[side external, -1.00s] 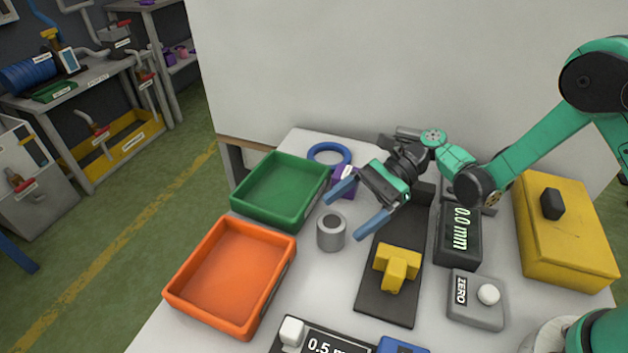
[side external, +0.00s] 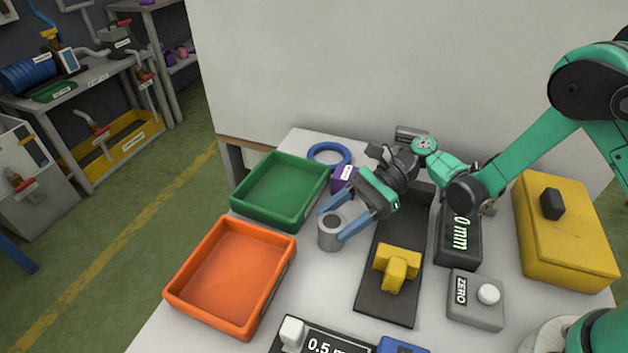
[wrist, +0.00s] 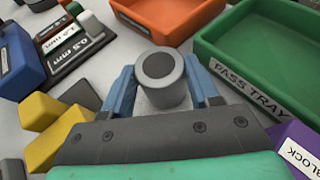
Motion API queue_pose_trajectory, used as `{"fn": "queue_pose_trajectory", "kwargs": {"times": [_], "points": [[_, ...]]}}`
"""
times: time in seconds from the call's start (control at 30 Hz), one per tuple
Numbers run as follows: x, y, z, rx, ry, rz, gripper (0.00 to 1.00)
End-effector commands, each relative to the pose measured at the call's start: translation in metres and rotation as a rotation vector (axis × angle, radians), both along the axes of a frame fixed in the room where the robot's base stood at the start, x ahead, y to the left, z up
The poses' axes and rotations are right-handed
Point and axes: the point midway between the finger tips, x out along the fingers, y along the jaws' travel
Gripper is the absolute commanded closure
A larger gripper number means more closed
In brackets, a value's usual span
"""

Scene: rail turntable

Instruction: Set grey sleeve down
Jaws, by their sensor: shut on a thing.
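The grey sleeve (side external: 329,238) is a short upright cylinder with a dark round top. It stands on the light table between the trays and the dark plate. My gripper (side external: 329,224) reaches it from the right with its two blue fingers, shut on the sleeve's sides. In the wrist view the sleeve (wrist: 161,80) sits between the blue fingers of my gripper (wrist: 164,88). Its lower part is partly hidden by my gripper's body there.
A green tray (side external: 238,208), labelled PASS TRAY in the wrist view, and an orange tray (side external: 178,290) lie to the left. A dark plate with a yellow block (side external: 397,265) lies to the right. A purple block (side external: 344,178) and blue ring (side external: 329,147) are behind.

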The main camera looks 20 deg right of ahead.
Motion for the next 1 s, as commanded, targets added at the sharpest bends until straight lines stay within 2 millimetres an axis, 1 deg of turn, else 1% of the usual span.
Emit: {"fn": "queue_pose_trajectory", "kwargs": {"times": [0.17, 0.27, 0.37, 0.43, 0.57, 0.9, 1.0], "points": [[0.0, 0.0, 0.002, 0.001, 0.0, 0.0, 1.0], [0.0, 0.0, 0.007, 0.001, 0.0, 0.0, 1.0], [0.0, 0.0, 0.017, 0.001, 0.0, 0.0, 1.0], [0.0, 0.0, 0.028, 0.001, 0.0, 0.0, 1.0], [-0.001, 0.0, 0.058, 0.001, 0.0, 0.0, 1.0], [-0.001, 0.0, 0.147, 0.001, 0.0, 0.0, 1.0], [0.0, 0.0, 0.167, 0.001, 0.0, 0.0, 1.0]]}}
